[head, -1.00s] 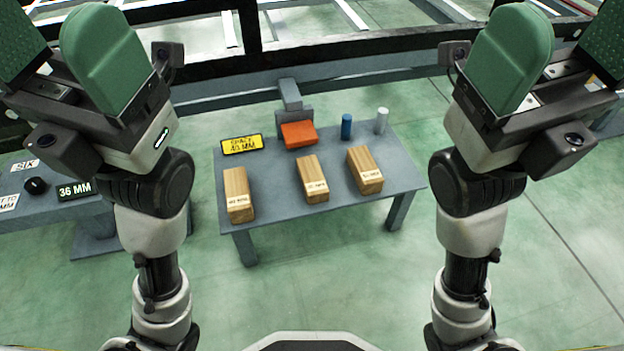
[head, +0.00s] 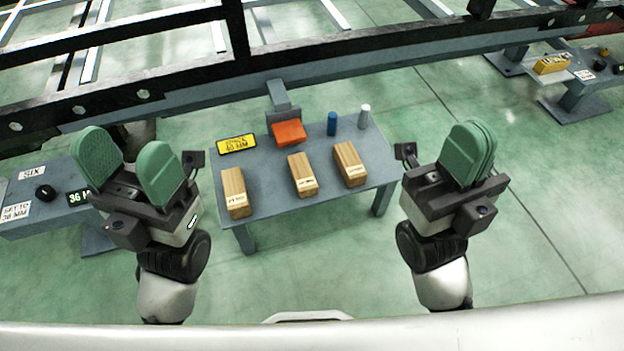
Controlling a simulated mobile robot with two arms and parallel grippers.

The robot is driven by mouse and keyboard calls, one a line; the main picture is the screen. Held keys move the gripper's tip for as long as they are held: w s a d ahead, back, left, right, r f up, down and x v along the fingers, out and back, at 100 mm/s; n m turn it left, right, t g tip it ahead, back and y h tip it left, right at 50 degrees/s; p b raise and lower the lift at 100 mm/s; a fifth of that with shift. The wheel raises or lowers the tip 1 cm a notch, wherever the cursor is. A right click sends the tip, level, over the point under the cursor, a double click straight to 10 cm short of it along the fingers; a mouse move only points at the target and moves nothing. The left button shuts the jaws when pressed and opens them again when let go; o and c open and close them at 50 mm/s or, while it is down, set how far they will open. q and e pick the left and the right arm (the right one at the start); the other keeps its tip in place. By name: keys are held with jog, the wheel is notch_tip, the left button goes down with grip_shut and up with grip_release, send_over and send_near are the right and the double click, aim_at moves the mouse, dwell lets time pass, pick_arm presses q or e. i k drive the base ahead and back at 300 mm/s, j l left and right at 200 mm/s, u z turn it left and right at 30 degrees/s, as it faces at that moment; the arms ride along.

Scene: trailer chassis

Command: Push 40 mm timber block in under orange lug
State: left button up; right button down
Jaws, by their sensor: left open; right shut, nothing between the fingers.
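Three timber blocks stand on a small grey table: a left block (head: 235,192), a middle block (head: 302,174) and a right block (head: 349,163). Their labels are too small to read, so I cannot tell which is 40 mm. The orange lug (head: 289,133) sits at the table's back edge, below a grey bracket arm. The gap under it is not clearly visible. My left gripper (head: 128,166) is open and empty, left of the table. My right gripper (head: 467,153) is shut and empty, right of the table. Neither touches a block.
A yellow sign (head: 236,144) reading 40 MM lies left of the lug. A blue cylinder (head: 332,123) and a white cylinder (head: 364,116) stand to its right. A dark chassis rail (head: 330,46) runs behind. A side table (head: 35,222) holds a 36 MM display.

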aim_at(306, 185)
jog(key=j+z, duration=0.2)
jog(key=z, duration=0.25)
jog(key=i+j+z, duration=0.1)
jog(key=z, duration=0.35)
jog(key=j+z, duration=0.15)
jog(key=j, duration=0.55)
jog(key=j+z, duration=0.15)
jog(key=j, duration=0.55)
jog(key=k+j+z, duration=0.15)
jog(key=j, duration=0.55)
